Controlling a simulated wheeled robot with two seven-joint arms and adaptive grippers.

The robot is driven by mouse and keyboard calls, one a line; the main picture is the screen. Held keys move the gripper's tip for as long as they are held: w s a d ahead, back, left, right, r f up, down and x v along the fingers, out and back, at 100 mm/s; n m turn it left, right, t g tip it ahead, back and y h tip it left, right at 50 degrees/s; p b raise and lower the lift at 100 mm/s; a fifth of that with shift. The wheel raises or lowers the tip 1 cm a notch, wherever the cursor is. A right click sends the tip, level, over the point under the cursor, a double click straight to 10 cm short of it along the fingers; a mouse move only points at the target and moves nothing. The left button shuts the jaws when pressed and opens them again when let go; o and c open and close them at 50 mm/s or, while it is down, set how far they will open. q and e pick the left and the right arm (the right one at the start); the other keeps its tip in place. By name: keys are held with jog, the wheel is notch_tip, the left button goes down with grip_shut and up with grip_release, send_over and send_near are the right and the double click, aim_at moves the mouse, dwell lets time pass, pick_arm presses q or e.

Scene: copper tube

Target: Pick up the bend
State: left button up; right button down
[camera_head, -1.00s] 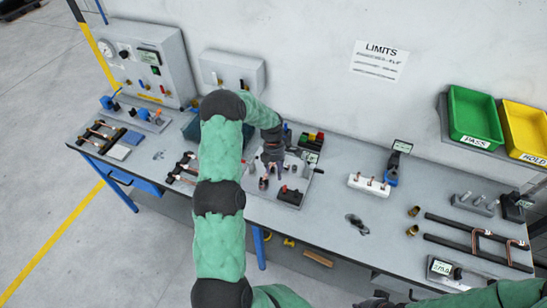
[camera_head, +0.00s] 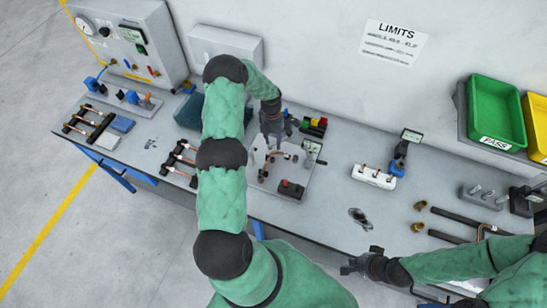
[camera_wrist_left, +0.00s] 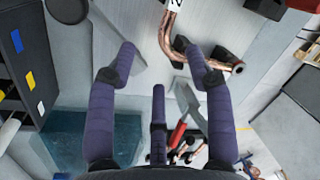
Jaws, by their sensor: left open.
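The copper bend (camera_head: 284,154) is a bent tube on the light fixture plate (camera_head: 262,181) at the middle of the bench. In the left wrist view the bend (camera_wrist_left: 170,42) runs down and then right, its open end beside a dark block. My left gripper (camera_head: 272,135) hangs over the back of the plate, close to the bend. In the wrist view its purple-grey fingers (camera_wrist_left: 160,62) are spread apart with nothing held; the right fingertip lies near the bend's lower stretch. My right gripper (camera_head: 352,267) is at the bench's front edge, apart from the bend; its jaws are too small to judge.
A black block with a red part (camera_head: 291,189) sits at the plate's front. A rack of copper tubes (camera_head: 181,160) lies to the left, a white block with copper pieces (camera_head: 374,177) to the right. A green bin (camera_head: 497,108) hangs at the right.

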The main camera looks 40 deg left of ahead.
pick_arm(q)
jog(key=shift+s+d+f, duration=0.2)
jog(key=shift+f, duration=0.2)
jog(key=shift+p+x, duration=1)
jog(key=shift+x, duration=1.15)
jog(key=shift+s, duration=0.1)
grip_shut()
